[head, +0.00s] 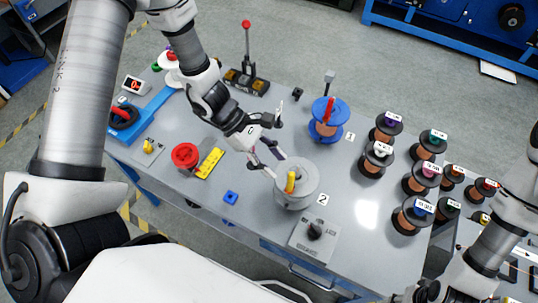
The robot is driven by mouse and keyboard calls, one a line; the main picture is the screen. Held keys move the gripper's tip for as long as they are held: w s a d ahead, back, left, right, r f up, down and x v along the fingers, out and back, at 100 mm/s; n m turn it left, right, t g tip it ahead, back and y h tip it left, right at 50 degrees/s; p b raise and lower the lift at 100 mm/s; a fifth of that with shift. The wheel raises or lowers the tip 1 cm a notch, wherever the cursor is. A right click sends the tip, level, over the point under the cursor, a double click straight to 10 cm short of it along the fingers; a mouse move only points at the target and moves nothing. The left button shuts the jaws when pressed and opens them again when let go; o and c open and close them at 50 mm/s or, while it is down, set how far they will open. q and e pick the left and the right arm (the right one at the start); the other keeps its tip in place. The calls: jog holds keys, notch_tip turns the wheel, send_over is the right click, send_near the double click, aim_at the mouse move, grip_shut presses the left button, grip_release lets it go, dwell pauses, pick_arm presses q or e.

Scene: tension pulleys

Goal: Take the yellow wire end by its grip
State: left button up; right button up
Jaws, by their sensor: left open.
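A yellow grip (290,182) stands upright on the round grey drum (296,196) beside the label 2. My left gripper (274,163) is open and empty. Its fingertips are close to the drum's upper-left rim, just up and left of the yellow grip. I cannot tell whether they touch the drum. No wire is clearly visible at the grip. Part of my right arm shows at the lower right; its gripper fingers are not visible.
A blue spool (327,130) with a red grip stands near label 1. Several labelled copper spools (376,160) crowd the right side. A red round part (185,155), a yellow plate (209,163) and a small blue block (230,197) lie left. A knob box (313,238) sits in front.

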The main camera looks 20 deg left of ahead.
aim_at(291, 178)
pick_arm(q)
jog(key=b+x, duration=0.1)
jog(key=x, duration=0.1)
jog(key=w+b+x, duration=0.1)
jog(key=b+x, duration=0.1)
jog(key=x, duration=0.1)
jog(key=shift+w+f+b, duration=0.1)
jog(key=shift+f+b, duration=0.1)
jog(key=shift+b, duration=0.1)
jog(key=shift+s+d+f+b, duration=0.35)
jog(key=shift+f+b, duration=0.05)
jog(key=shift+b, duration=0.6)
jog(key=shift+s+d+f+b, duration=0.1)
jog(key=shift+d+f+b, duration=0.1)
jog(key=shift+b, duration=0.15)
jog(key=shift+d, duration=0.2)
jog(key=shift+w+d, duration=0.2)
jog(key=shift+w, duration=0.05)
jog(key=shift+s+a, duration=0.1)
jog(key=shift+c, duration=0.4)
grip_shut()
pick_arm(e)
notch_tip(291, 178, down, 8)
jog(key=shift+w+d, duration=0.25)
jog(key=shift+w, duration=0.05)
